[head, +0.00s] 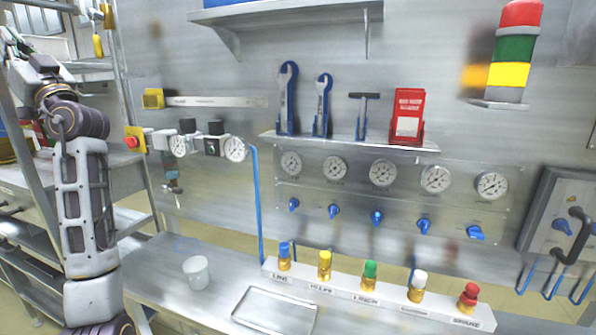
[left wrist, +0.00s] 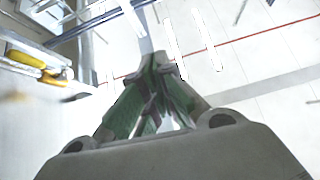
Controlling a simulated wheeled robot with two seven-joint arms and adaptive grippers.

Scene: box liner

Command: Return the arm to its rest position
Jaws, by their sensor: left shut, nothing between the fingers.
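My left arm (head: 84,200) rises along the left side of the head view, folded upward in front of the shelving. Its hand end is at the upper left and is partly cut off by the picture edge. In the left wrist view my left gripper (left wrist: 160,68) is shut, with the fingertips together and nothing between them. It is in free air, apart from any object. My right gripper is in neither view.
A steel bench holds a white cup (head: 196,271), a metal tray (head: 274,311) and a rack (head: 380,294) of coloured valves. Wrenches stand on a wall shelf (head: 350,142) above several gauges. Metal shelving (head: 140,190) stands close to my left arm.

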